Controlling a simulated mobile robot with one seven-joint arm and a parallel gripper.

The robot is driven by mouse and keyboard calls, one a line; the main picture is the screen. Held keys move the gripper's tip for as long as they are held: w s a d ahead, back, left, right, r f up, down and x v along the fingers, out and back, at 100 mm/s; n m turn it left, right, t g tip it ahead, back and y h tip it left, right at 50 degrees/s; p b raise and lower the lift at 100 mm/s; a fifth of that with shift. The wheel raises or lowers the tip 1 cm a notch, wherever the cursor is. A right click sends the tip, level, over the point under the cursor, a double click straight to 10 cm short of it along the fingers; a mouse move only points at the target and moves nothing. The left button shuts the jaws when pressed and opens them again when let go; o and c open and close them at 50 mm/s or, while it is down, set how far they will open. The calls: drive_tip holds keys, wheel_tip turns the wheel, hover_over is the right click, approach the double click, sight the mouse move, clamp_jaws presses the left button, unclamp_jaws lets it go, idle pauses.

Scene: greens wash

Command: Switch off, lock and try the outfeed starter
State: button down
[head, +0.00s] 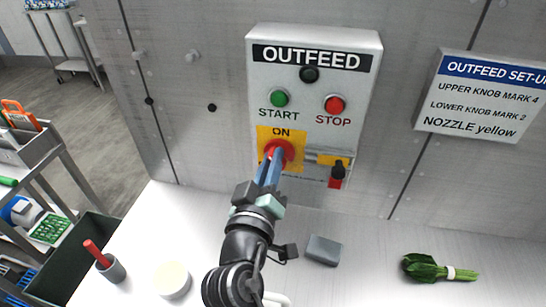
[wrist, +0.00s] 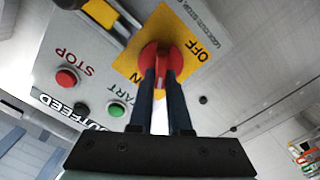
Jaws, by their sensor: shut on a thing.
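The grey outfeed starter box (head: 353,75) is on the steel wall, with a green START button (head: 280,98), a red STOP button (head: 334,104) and a dark round lamp or button above. Below is a red rotary switch (head: 279,148) on a yellow plate marked ON at the top. My gripper (head: 276,165) is shut on this switch. In the wrist view the fingers (wrist: 161,85) flank the red handle (wrist: 165,58), and the plate (wrist: 190,30) shows OFF and part of ON.
A sign (head: 485,95) hangs on the wall at right. The white counter holds a grey block (head: 323,250), a bundle of greens (head: 436,268), a white round item (head: 173,280) and a grey cup (head: 112,270) with a red stick. A cart (head: 45,160) stands at left.

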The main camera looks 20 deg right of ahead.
drive_tip(key=n+p, duration=0.1)
drive_tip(key=n, duration=0.2)
drive_tip(key=n+p, duration=0.1)
drive_tip(key=n, duration=0.2)
drive_tip(key=n+p, duration=0.1)
drive_tip(key=n, duration=0.3)
drive_tip(key=shift+w+a+f+p, duration=0.15)
drive_tip(key=shift+a+f+p, duration=0.05)
drive_tip(key=shift+f+p, duration=0.2)
drive_tip(key=shift+n, duration=0.3)
drive_tip(key=c, duration=0.9)
unclamp_jaws()
drive_tip(key=shift+o, duration=0.2)
drive_tip(key=b+v, duration=0.3)
drive_tip(key=v, duration=1)
